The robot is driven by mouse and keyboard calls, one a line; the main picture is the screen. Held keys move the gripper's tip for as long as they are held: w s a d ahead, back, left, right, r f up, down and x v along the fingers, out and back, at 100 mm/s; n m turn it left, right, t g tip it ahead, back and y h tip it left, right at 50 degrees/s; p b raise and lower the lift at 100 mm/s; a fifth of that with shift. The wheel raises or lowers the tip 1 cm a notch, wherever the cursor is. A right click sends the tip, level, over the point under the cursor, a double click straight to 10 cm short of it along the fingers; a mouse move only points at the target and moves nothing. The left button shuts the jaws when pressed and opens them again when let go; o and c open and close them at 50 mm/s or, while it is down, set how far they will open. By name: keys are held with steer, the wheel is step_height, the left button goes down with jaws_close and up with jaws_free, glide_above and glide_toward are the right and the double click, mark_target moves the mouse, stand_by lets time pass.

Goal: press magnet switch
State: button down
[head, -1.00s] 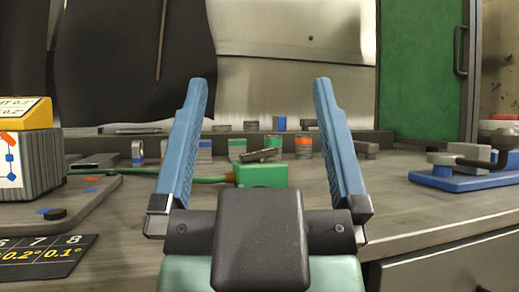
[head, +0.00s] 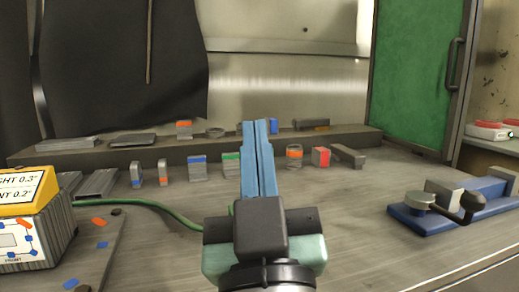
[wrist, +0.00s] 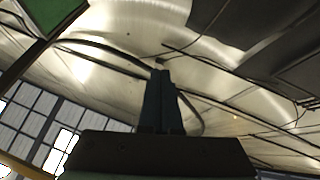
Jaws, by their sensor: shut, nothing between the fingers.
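My gripper (head: 255,125) is shut, its two blue fingers together and pointing away over the worktop, with nothing between them. The fingers also show shut in the wrist view (wrist: 161,72), against a metal wall and ceiling. No thing is clearly marked as the magnet switch. A blue-based device (head: 435,222) with a grey block and a dark lever-like part stands at the right, apart from my gripper.
Several small coloured blocks, such as a red one (head: 321,157) and a green-banded one (head: 231,164), stand along the back ledge (head: 80,150). A box with a yellow top (head: 30,204) stands at the left. The worktop (head: 360,200) is bare between my gripper and the blue-based device.

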steer(key=w+d+f+n+g+y+p, duration=0.1)
steer(key=w+g+p, duration=0.15)
steer(key=p, duration=0.95)
steer(key=w+d+f+n+g+p, duration=0.15)
steer(key=g+p, duration=0.25)
steer(key=p, duration=0.8)
steer(key=s+g+p, duration=0.1)
steer(key=s+p, duration=0.1)
steer(key=p, duration=0.3)
steer(key=s+f+g+y+p, duration=0.1)
steer(key=s+g+p, duration=0.1)
steer(key=p, duration=0.4)
steer(key=shift+d, duration=0.1)
steer(key=shift+w, duration=0.1)
